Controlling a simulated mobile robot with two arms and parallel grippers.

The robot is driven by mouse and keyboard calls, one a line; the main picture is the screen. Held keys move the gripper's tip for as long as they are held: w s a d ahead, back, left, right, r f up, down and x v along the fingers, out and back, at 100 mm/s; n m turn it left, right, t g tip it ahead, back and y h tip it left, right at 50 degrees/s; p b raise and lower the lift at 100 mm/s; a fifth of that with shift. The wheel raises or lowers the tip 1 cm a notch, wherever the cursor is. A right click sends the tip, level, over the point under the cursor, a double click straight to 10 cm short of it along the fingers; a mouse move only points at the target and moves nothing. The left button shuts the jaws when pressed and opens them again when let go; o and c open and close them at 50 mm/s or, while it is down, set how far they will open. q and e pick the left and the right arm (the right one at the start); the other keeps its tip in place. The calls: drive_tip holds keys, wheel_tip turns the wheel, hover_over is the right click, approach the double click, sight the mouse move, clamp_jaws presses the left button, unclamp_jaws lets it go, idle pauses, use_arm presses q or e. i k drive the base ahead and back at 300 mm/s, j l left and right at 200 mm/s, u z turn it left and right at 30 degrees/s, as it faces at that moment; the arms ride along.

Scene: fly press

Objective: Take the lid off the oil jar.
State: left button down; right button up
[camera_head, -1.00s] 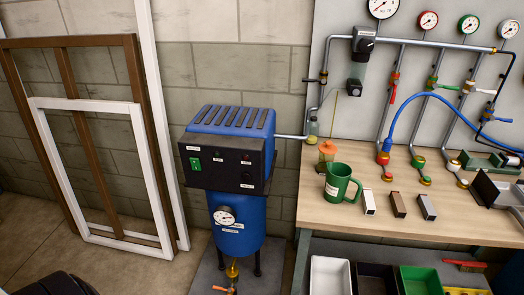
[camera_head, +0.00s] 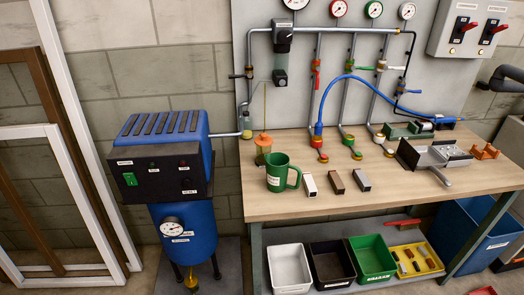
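A small jar with an orange lid (camera_head: 263,140) stands near the left end of the workbench, just behind and left of a green mug (camera_head: 281,171). The lid sits on top of the jar, and a thin upright rod shows above it. The mug hides part of the jar's lower right. Neither of my grippers is in view.
A blue machine (camera_head: 165,165) stands left of the bench. Bins, including a green one (camera_head: 371,259), sit below. The bench's front edge is mostly clear.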

sight(263, 140)
drive_tip(key=i+l+u, duration=0.4)
drive_tip(key=l, duration=0.25)
drive_tip(key=i+l+u, duration=0.15)
drive_tip(key=l, duration=0.2)
drive_tip(key=i+l+u, duration=0.2)
drive_tip(key=l, duration=0.2)
drive_tip(key=l+u, duration=0.2)
drive_tip(key=l, duration=0.15)
drive_tip(key=i, duration=0.05)
